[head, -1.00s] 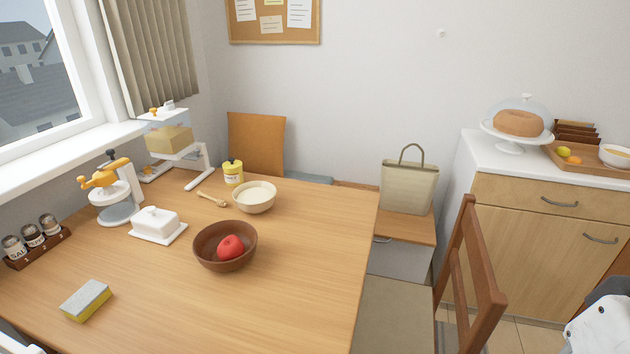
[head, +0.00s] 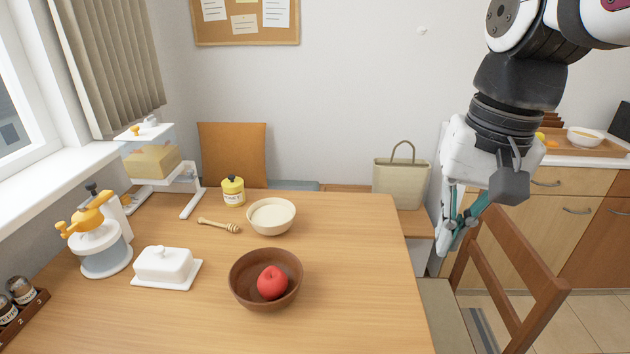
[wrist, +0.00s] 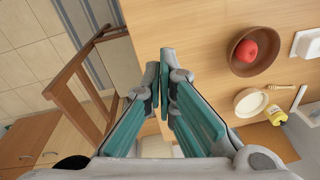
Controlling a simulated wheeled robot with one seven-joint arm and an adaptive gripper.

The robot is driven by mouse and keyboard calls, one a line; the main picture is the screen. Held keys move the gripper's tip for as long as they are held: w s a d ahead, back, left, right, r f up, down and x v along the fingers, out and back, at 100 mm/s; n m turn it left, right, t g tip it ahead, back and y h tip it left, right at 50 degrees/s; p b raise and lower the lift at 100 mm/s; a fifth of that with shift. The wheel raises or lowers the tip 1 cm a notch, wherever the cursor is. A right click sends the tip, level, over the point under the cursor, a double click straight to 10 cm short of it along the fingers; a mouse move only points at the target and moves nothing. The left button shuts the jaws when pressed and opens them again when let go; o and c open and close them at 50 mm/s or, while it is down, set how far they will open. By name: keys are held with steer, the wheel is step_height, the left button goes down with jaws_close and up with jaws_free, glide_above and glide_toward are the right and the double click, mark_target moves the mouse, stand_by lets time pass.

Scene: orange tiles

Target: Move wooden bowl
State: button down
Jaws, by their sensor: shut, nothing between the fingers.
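The wooden bowl (head: 241,289) is dark brown and stands upright on the table, with a red apple (head: 272,283) inside it. In the wrist view the bowl (wrist: 237,66) and apple (wrist: 247,51) lie to the upper right of my fingers. My gripper (head: 445,252) hangs at the right, beyond the table's right edge in the head view and apart from the bowl. Its teal fingers (wrist: 165,76) are closed together with nothing between them.
A cream bowl (head: 271,216), honey dipper (head: 219,226), yellow jar (head: 233,190) and white butter dish (head: 165,266) stand near the wooden bowl. A wooden chair (head: 515,270) is by my gripper. The table (head: 365,300) is clear right of the wooden bowl.

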steer(key=w+a+f+m+g, duration=0.15)
steer(key=w+a+f, duration=0.25)
steer(key=w, duration=0.4)
steer(key=w+a+f+m+y, duration=0.15)
steer(key=w+a+f, duration=0.25)
steer(key=w, duration=0.4)
steer(key=w+a+f+m+g, duration=0.1)
steer(key=w+a+f+m, duration=0.2)
steer(key=w, duration=0.6)
steer(key=shift+g, duration=0.35)
steer(key=a+f, duration=0.2)
steer(key=f, duration=0.4)
steer(key=w+a+f, duration=0.1)
steer(key=a+f, duration=0.1)
steer(key=f, duration=0.4)
steer(key=a+f, duration=0.2)
steer(key=f, duration=0.4)
steer(key=shift+w, duration=0.4)
steer(key=shift+s+a+p, duration=0.4)
steer(key=shift+s+a, duration=0.4)
steer(key=shift+a, duration=0.1)
steer(key=shift+s+a+f, duration=0.1)
steer(key=shift+s+a, duration=0.45)
steer(key=shift+s, duration=0.05)
